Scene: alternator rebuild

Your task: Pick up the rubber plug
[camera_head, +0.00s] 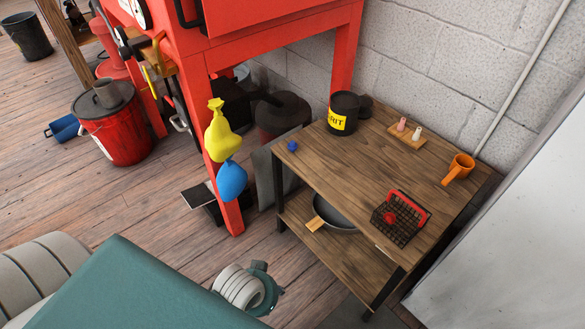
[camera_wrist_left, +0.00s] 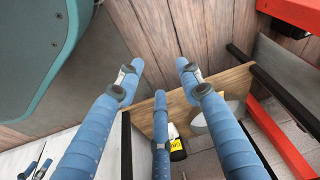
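I cannot tell for sure which small thing is the rubber plug. In the head view, a small pink peg (camera_head: 402,124) and a white peg (camera_head: 418,132) stand on a little wooden board (camera_head: 391,135) near the wall. A small blue lump (camera_head: 292,146) lies at the table's left corner, and a red round thing (camera_head: 390,218) sits in a black wire basket (camera_head: 408,236). My left gripper (camera_wrist_left: 160,74) shows in its wrist view with blue fingers spread and nothing between them. Small blue finger-like parts (camera_wrist_left: 36,168) at that view's lower left may be my right gripper.
A pan (camera_head: 337,214) is on the lower shelf. Yellow (camera_head: 218,128) and blue (camera_head: 231,180) bags hang by a red frame leg (camera_head: 229,215). The table's middle is clear.

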